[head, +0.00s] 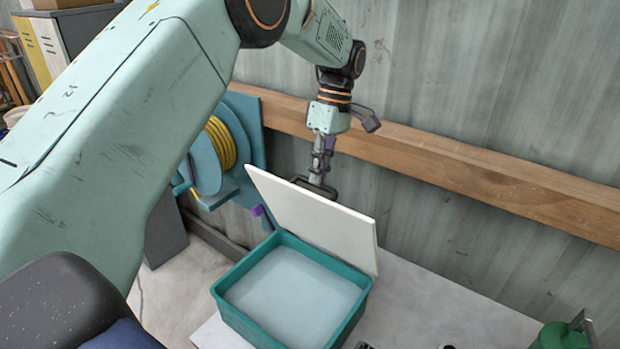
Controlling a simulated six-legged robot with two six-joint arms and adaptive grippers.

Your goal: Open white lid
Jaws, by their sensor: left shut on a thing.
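The white lid (315,222) stands tilted up along the back edge of a teal box (233,310). The box is open and its pale inside floor shows. My left gripper (318,188) is at the lid's top edge, partly hidden behind it, and is shut on the lid. The fingertips' exact hold on the lid is hard to make out. My right gripper is not in view.
The box stands on a pale worktop (420,300) against a ribbed wall with a wooden rail (480,180). A blue reel with yellow hose (222,145) hangs behind the box. A green object (553,337) is at the lower right, beside small dark items.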

